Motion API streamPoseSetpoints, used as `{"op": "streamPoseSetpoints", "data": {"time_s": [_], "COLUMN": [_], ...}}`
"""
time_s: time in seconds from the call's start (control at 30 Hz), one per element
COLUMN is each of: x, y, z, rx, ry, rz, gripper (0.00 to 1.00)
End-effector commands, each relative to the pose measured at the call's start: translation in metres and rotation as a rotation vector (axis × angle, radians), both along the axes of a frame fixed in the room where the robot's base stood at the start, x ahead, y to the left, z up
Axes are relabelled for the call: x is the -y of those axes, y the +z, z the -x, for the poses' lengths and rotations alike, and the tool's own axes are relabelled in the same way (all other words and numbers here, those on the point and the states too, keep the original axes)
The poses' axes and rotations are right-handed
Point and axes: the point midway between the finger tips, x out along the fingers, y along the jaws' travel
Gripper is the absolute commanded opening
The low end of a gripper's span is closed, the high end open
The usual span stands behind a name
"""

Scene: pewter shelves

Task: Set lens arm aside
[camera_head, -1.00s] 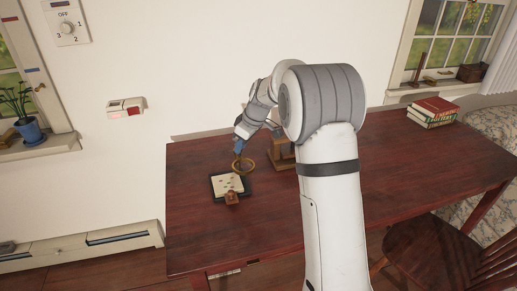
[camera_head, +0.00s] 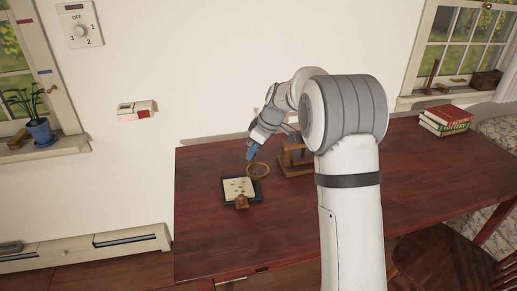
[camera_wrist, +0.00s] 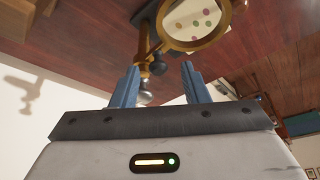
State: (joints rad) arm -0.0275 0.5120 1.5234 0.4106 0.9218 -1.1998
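The lens arm has a brass ring lens (camera_head: 258,171), which hangs over the back right part of a dark tray (camera_head: 226,199) with a cream, spotted face. In the wrist view the ring (camera_wrist: 166,30) frames coloured spots, and its brass stem with dark knobs (camera_wrist: 158,68) lies beyond and between my fingertips. My gripper (camera_head: 251,153) is just behind and above the ring. In the wrist view its two blue fingers (camera_wrist: 160,75) stand apart, with no clear contact on the knobs. A wooden stand (camera_head: 296,162) is to the right, partly hidden by my arm.
Books (camera_head: 445,119) lie at the table's far right corner. The table (camera_head: 215,235) is bare in front and left of the tray. A chair (camera_head: 445,262) stands at the front right.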

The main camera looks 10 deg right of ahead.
Motion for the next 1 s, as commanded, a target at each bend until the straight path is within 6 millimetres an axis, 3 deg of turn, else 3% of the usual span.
{"op": "streamPoseSetpoints", "data": {"time_s": [0.27,0.7,1.0], "x": [0.001,0.023,0.024], "y": [0.004,0.064,0.072], "z": [0.0,0.012,0.014], "rx": [0.001,0.002,0.0], "ry": [0.0,-0.001,0.001], "rz": [0.0,0.0,0.0], "gripper": [0.41,0.41,0.41]}}
